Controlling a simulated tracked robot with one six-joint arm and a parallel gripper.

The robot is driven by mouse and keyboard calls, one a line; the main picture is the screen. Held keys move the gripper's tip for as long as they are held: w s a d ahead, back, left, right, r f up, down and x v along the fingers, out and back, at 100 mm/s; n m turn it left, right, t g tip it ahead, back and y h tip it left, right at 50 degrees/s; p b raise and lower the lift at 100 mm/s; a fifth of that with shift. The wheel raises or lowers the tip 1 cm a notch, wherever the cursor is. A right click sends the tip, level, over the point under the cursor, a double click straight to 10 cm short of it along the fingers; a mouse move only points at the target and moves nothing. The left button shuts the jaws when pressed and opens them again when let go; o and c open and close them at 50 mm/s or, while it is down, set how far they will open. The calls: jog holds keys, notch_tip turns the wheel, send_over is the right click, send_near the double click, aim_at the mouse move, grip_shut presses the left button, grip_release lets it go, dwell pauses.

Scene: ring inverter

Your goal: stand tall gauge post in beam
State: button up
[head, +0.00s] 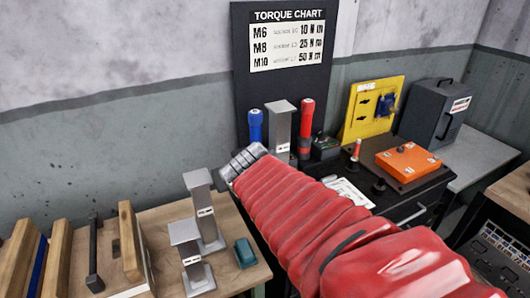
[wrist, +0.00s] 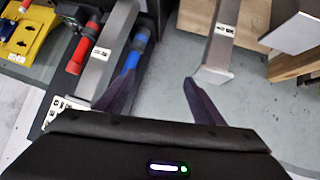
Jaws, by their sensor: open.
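In the head view, three grey metal posts with flat top plates and white labels show. A taller post (head: 204,212) and a shorter post (head: 189,255) stand on the wooden bench. A third post (head: 281,130) stands on the black cabinet between two torches; it also shows in the wrist view (wrist: 103,55). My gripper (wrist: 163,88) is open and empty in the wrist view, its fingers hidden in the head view. A labelled grey post (wrist: 224,35) has its plate just beyond the right fingertip; I cannot tell which bench post it is. I cannot identify the beam.
The blue torch (head: 255,126) and red torch (head: 306,122) flank the cabinet post. A teal block (head: 245,252) lies beside the bench posts. Wooden uprights (head: 130,240) stand at left. An orange box (head: 408,162) and yellow board (head: 372,110) are at right.

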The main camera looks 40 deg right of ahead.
jog(key=t+h, duration=0.1)
jog(key=t, duration=0.1)
send_near(283, 147)
jog(key=w+a+r, duration=0.2)
jog(key=w+a, duration=0.2)
jog(key=w, duration=0.1)
jog(key=shift+t+y, duration=0.3)
jog(key=shift+t, duration=0.4)
jog(key=d, duration=0.1)
jog(key=d+f, duration=0.1)
jog(key=d, duration=0.1)
jog(key=s+d, duration=0.1)
jog(key=shift+s+d+f, duration=0.1)
jog(key=shift+d+f, duration=0.25)
jog(key=shift+d, duration=0.05)
jog(key=s+d+f+y, duration=0.1)
jog(key=s+d+f+t+y, duration=0.1)
jog(key=shift+s+f, duration=0.2)
jog(key=shift+s, duration=0.1)
jog(key=shift+w, duration=0.1)
jog(key=shift+x, duration=4.25)
